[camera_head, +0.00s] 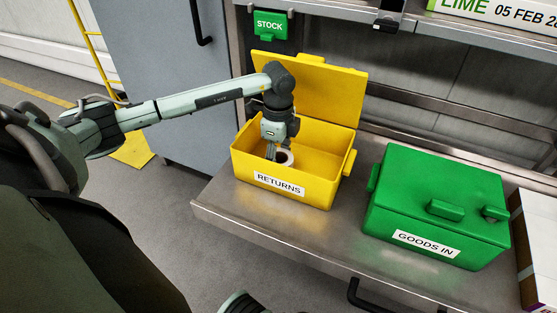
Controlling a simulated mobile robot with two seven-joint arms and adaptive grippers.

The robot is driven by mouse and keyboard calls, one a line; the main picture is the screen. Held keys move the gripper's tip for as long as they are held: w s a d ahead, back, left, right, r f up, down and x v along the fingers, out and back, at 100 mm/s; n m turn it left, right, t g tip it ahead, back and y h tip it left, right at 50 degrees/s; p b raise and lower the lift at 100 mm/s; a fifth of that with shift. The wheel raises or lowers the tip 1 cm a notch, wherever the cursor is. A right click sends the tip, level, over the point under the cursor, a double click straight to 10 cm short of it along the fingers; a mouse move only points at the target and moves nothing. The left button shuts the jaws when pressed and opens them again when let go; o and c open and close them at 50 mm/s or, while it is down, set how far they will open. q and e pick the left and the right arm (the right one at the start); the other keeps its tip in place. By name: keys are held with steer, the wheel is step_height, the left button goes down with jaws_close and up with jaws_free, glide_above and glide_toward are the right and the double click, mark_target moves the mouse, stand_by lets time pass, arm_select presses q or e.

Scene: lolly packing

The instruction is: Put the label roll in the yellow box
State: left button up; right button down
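The yellow box (322,165), labelled RETURNS, stands on the metal bench with its lid (318,85) tipped open at the back. The label roll (289,157) is a small white ring with a dark centre, seen inside the box's opening. My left gripper (276,155) reaches down into the box from above, with its fingers right beside the roll. The fingers are small and partly hidden, so I cannot tell whether they grip the roll or whether it rests on the box floor. My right gripper is not in view.
A closed green box (395,200) labelled GOODS IN stands to the right on the metal bench (300,225). A white carton (540,235) is at the right edge. A shelf (445,40) with a green STOCK sign (270,25) runs above. Bare bench lies between the boxes.

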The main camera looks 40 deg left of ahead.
arm_select(q)
steer(key=shift+o, duration=0.5)
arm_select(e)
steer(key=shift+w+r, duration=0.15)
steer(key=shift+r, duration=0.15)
arm_select(q)
step_height(320, 180, up, 12)
steer(key=shift+r, duration=0.15)
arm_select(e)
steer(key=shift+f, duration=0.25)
arm_select(q)
steer(key=shift+c, duration=0.5)
